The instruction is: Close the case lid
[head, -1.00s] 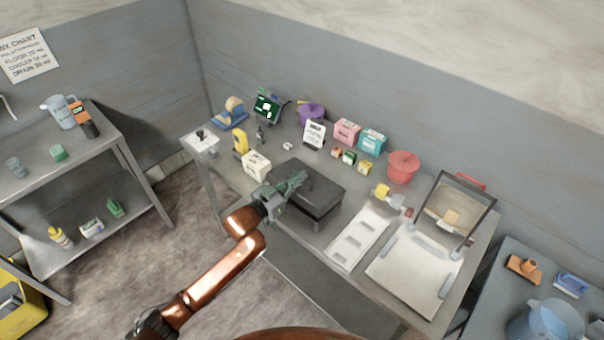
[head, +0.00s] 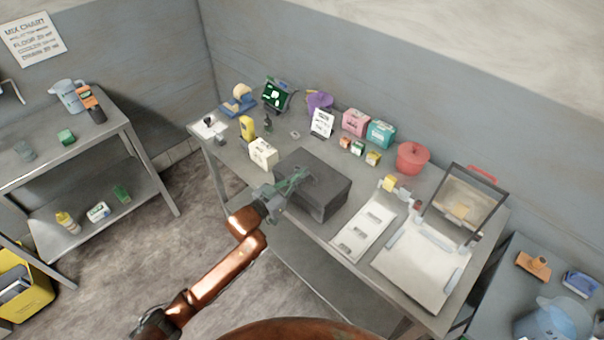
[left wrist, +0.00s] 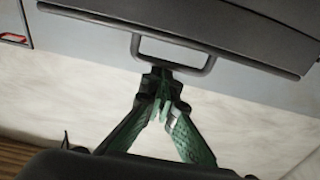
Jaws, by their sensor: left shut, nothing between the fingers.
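The dark grey case (head: 325,190) stands on the steel table, left of its middle. In the head view it looks like a box with its lid (head: 325,170) lying over it; I cannot tell whether the lid sits flush. In the left wrist view the case's dark edge (left wrist: 235,45) crosses the top, with a loop handle (left wrist: 205,62) hanging from it. My left gripper (head: 301,175) is shut and empty, its green fingers at the near side of the case. In the left wrist view the fingertips (left wrist: 161,88) are close to the handle; contact is unclear. My right gripper is out of view.
A cream box (head: 263,153) and a yellow item (head: 247,128) stand left of the case. A white tray (head: 362,232) lies close on its right. Small boxes and a red tub (head: 411,158) stand behind. Open floor lies in front of the table.

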